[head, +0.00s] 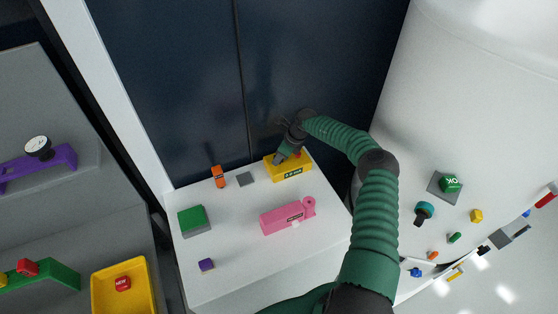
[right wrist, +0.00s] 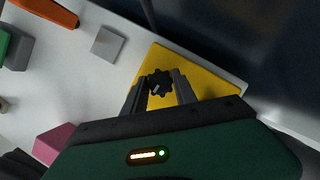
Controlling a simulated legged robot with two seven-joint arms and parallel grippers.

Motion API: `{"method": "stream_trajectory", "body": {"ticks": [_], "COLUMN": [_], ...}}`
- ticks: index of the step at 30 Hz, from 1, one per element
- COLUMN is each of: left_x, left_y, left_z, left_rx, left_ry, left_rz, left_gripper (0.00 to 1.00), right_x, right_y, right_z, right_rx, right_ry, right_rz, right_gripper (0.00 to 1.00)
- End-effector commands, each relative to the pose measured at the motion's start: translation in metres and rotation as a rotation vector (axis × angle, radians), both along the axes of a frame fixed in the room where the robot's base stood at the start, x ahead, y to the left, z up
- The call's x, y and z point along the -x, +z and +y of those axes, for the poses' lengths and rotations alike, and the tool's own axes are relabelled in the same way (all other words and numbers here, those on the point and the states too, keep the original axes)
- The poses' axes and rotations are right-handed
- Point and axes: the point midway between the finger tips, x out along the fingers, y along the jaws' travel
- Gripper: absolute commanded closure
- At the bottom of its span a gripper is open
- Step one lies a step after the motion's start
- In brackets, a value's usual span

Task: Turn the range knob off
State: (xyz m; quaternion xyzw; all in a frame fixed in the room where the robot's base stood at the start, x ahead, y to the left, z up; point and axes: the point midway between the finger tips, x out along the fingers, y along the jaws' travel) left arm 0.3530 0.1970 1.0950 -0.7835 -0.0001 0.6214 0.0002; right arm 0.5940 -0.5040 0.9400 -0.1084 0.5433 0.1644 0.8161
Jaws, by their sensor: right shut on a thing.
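A yellow box (head: 291,174) with a small dark label on its front stands at the back right of the white table. In the right wrist view, a black scalloped knob (right wrist: 160,83) sits on the yellow box (right wrist: 205,85). My right gripper (head: 279,158) reaches down to the box's left part. In the wrist view its two fingers (right wrist: 158,92) are on either side of the knob, shut on it. The knob is hidden behind the gripper in the head view. My left gripper is not in view.
A pink device (head: 281,218) stands in front of the yellow box. An orange device (head: 218,176), a grey block (head: 245,179), a green block (head: 193,219) and a purple cube (head: 206,265) are on the white table (head: 240,250). Dark panels (head: 200,80) rise behind it.

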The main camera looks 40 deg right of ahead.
Motion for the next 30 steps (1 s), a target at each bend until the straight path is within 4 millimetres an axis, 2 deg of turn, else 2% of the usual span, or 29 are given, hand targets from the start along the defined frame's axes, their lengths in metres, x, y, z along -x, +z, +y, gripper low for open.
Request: {"method": "stream_trajectory", "body": {"ticks": [1, 6, 22, 23, 27, 30], "left_x": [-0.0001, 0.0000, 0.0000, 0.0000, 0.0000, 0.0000], "left_y": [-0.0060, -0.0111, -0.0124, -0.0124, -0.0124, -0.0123], "left_z": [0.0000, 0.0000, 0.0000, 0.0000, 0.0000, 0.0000], "left_rx": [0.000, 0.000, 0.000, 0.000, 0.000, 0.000], "left_ry": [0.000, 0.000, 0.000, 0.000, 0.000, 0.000], "left_rz": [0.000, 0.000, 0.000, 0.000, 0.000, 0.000], "left_gripper": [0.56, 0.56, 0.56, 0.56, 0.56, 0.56], "right_x": [0.0027, 0.0030, 0.0039, 0.0039, 0.0030, 0.0022], "right_y": [-0.0066, -0.0051, -0.0034, -0.0034, -0.0024, -0.0017], "right_z": [0.0001, -0.0009, -0.0027, -0.0028, -0.0026, -0.0023], "right_rx": [-0.001, 0.000, 0.003, 0.003, 0.004, 0.003], "right_ry": [0.019, 0.073, 0.098, 0.097, 0.097, 0.097], "right_rz": [0.009, 0.011, 0.013, 0.012, 0.010, 0.008], "right_gripper": [1.00, 1.00, 1.00, 0.65, 0.47, 0.45]}}
